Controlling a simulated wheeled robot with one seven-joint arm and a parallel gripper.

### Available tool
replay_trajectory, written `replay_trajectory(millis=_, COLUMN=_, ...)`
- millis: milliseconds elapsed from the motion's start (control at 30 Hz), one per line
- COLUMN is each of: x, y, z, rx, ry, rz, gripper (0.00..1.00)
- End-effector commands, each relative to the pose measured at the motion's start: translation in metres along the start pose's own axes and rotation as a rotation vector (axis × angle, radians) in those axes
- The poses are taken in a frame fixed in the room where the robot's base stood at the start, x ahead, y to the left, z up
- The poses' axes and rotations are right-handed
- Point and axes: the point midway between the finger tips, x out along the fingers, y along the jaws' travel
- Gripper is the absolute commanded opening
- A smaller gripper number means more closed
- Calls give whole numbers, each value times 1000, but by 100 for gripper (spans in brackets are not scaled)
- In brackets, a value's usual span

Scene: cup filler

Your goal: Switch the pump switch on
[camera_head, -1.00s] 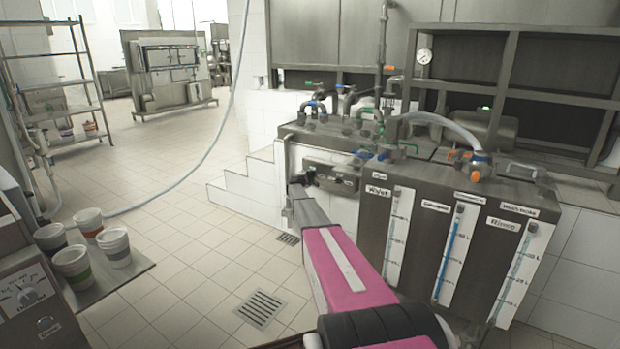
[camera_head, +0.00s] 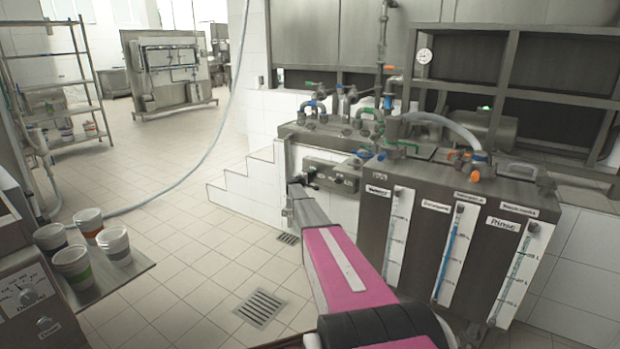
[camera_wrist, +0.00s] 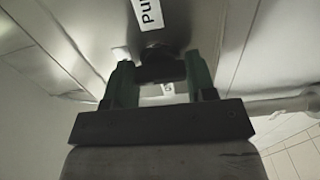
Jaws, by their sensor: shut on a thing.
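The pump switch is a black knob (camera_wrist: 160,66) on a grey metal panel. A white label starting with "Pu" (camera_wrist: 149,13) shows beside it in the wrist view; the rest of the word is cut off. My gripper (camera_wrist: 158,76) has its green fingers on either side of the knob, shut on it. In the head view the control panel (camera_head: 347,168) sits on the front of the steel filler unit, and my gripper (camera_head: 301,183) reaches its left end. The arm and gripper hide part of the switch there, so its setting cannot be told.
Steel tanks (camera_head: 375,235) with level gauges stand right of my arm. Pipes and valves (camera_head: 345,112) rise above the panel. Several buckets (camera_head: 72,265) stand on a tray at the left. The tiled floor (camera_head: 190,235) between is clear, with a drain grate (camera_head: 260,307).

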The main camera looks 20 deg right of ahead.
Motion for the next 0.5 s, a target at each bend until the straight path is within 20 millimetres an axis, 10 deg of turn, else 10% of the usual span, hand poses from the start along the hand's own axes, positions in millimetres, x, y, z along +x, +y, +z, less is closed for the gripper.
replay_trajectory(millis=100, x=-1, y=-1, z=0, rx=3, ry=-1, rz=-2, gripper=77)
replay_trajectory(millis=500, x=-6, y=0, z=0, rx=1, ry=0, rz=-1, gripper=77)
